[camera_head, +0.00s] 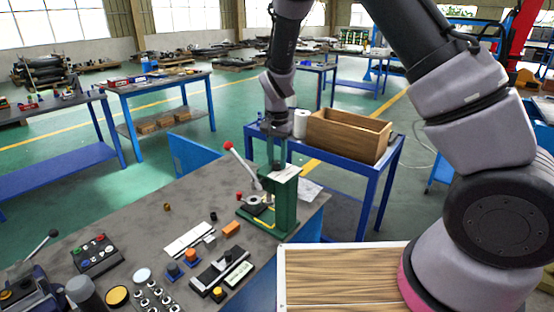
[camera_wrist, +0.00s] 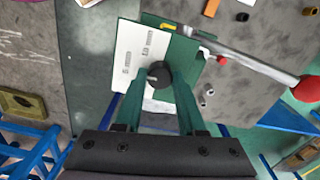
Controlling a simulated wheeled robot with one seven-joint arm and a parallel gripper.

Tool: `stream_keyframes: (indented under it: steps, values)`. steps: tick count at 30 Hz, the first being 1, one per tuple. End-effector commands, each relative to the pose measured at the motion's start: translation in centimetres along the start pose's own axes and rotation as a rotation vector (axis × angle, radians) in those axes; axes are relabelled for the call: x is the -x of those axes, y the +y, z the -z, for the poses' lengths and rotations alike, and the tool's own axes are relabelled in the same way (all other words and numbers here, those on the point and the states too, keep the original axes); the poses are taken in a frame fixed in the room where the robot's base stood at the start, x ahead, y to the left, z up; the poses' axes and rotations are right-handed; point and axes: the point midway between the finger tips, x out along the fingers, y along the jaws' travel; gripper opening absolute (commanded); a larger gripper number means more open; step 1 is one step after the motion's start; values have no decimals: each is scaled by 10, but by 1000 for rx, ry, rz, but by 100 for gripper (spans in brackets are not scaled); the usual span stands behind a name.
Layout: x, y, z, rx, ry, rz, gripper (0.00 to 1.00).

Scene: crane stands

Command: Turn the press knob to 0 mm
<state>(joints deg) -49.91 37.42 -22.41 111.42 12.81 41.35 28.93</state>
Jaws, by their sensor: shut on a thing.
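The green arbor press (camera_head: 284,206) stands on the grey workbench near its right edge, with its red-balled lever (camera_head: 240,162) up to the left. In the wrist view, the black press knob (camera_wrist: 159,74) sits on top of the press beside a white scale plate (camera_wrist: 137,58) with small printed marks. A pale pointer line shows on the knob, but the value it points at is too small to read. My gripper (camera_wrist: 159,80) comes down from above, its two fingers shut on the knob from both sides. In the head view, my gripper (camera_head: 275,160) hides the knob.
The lever's red ball (camera_wrist: 306,89) reaches out to the right in the wrist view. The workbench (camera_head: 130,215) holds an orange block (camera_head: 231,229), a control box (camera_head: 96,254) and several small parts. A wooden crate (camera_head: 349,135) stands on the blue table behind.

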Motion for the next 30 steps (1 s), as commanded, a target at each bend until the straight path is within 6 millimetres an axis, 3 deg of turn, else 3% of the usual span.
stream_keyframes:
  steps: [18,30]
  values:
    - [0,0,2,581,2,1,0]
    - [0,0,1,881,2,1,0]
